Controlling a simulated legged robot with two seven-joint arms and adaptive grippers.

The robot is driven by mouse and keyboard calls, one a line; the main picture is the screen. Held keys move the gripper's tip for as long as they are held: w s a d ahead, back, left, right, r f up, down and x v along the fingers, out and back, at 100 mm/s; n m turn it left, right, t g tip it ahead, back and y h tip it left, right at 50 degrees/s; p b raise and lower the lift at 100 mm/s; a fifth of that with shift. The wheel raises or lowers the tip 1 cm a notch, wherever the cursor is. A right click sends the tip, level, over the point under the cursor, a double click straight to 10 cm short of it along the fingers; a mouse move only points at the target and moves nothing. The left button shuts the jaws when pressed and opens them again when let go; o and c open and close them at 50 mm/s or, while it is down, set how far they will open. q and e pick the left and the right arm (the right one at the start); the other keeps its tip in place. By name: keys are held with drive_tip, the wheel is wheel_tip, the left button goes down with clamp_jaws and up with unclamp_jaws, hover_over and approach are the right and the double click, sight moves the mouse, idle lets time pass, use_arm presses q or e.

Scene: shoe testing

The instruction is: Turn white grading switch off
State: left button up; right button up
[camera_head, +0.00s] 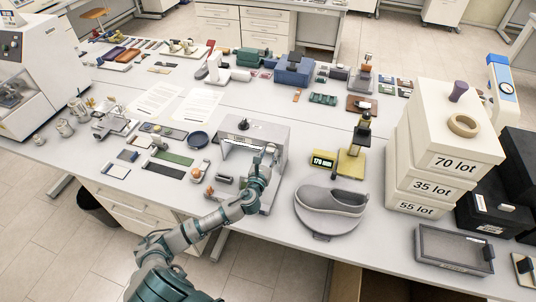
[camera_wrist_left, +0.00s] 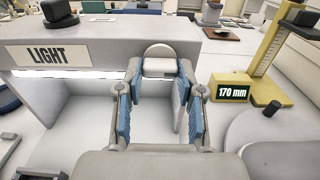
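A grey grading light box (camera_head: 238,128) stands left of centre on the table. In the wrist view its sign reads LIGHT (camera_wrist_left: 46,55), and a lit strip glows under its top edge. The white switch (camera_wrist_left: 159,66) sits on the box's front edge, right of the sign, with a pale rounded plate behind it. My left gripper (camera_head: 267,154) is at the right part of the box front. In the wrist view the left gripper (camera_wrist_left: 159,84) is open, its blue-padded fingers on either side of the switch. I cannot tell whether they touch it. The right gripper is not in view.
A yellow height gauge (camera_head: 352,157) reading 170 mm stands to the right. A grey shoe-shaped piece (camera_head: 330,207) lies in front of it. Stacked white lot boxes (camera_head: 440,150) stand farther right. A black knob (camera_wrist_left: 57,10) tops the light box. Small samples lie to its left.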

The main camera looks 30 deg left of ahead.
use_arm(q)
drive_tip(key=shift+c, duration=0.2)
drive_tip(key=shift+r, duration=0.1)
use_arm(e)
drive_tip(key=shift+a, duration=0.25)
use_arm(q)
drive_tip(key=shift+n, duration=0.3)
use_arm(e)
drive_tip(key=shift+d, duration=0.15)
use_arm(q)
drive_tip(key=n, duration=0.3)
drive_tip(key=shift+n+p, duration=0.35)
drive_tip(key=shift+n, duration=0.05)
drive_tip(key=n, duration=0.4)
drive_tip(key=shift+n, duration=0.3)
drive_tip(key=n, duration=0.7)
drive_tip(key=shift+p, duration=0.4)
drive_tip(key=shift+n, duration=1)
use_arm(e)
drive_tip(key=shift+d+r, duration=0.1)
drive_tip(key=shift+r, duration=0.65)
